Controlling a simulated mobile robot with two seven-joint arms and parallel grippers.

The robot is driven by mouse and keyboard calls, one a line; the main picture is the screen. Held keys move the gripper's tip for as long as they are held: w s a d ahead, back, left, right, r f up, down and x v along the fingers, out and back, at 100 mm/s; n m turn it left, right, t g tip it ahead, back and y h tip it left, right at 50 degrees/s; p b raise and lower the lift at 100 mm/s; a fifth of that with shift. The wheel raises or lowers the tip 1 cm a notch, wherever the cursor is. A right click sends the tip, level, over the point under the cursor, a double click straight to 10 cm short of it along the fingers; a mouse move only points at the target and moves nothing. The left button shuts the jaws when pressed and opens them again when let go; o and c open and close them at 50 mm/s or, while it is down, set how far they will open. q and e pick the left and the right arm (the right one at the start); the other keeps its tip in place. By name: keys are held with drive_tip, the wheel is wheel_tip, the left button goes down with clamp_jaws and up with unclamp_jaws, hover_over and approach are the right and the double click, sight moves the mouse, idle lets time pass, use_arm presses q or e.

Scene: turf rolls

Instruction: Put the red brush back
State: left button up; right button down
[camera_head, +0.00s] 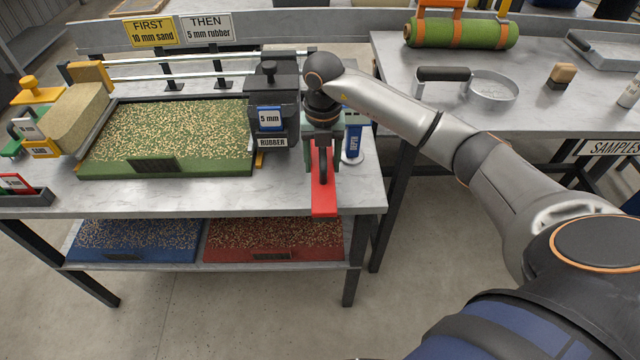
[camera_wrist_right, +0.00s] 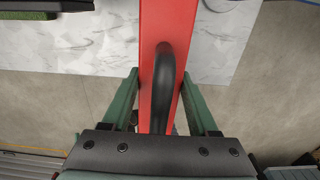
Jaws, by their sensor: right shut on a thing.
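The red brush (camera_head: 323,190) has a long flat red body and a black loop handle. My right gripper (camera_head: 322,160) is shut on it and holds it at the front right edge of the grey bench (camera_head: 200,197), just right of the rubber hopper. In the right wrist view the brush (camera_wrist_right: 168,30) runs lengthwise, with its black handle between the two green fingers of the gripper (camera_wrist_right: 163,95). Its far end is cut off by the frame. My left gripper is not in view. A grey holder (camera_head: 28,199) with a red labelled piece stands at the bench's left front corner.
A green-edged tray (camera_head: 165,168) of speckled granules fills the bench middle. The black rubber hopper (camera_head: 273,95) and a blue depth gauge (camera_head: 354,140) flank the gripper. Blue (camera_head: 130,254) and red (camera_head: 275,254) trays lie on the lower shelf. The sand hopper (camera_head: 75,115) is left.

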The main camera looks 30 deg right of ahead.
wheel_tip(320, 180, down, 3)
drive_tip(key=shift+r, duration=0.1)
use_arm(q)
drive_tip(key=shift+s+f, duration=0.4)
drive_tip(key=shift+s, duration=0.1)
use_arm(e)
drive_tip(key=shift+f, duration=1.7)
drive_tip(key=shift+f, duration=0.15)
drive_tip(key=c, duration=0.6)
unclamp_jaws()
drive_tip(key=o, duration=0.4)
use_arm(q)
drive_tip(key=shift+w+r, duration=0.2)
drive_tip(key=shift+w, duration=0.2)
use_arm(e)
drive_tip(key=shift+o, duration=0.2)
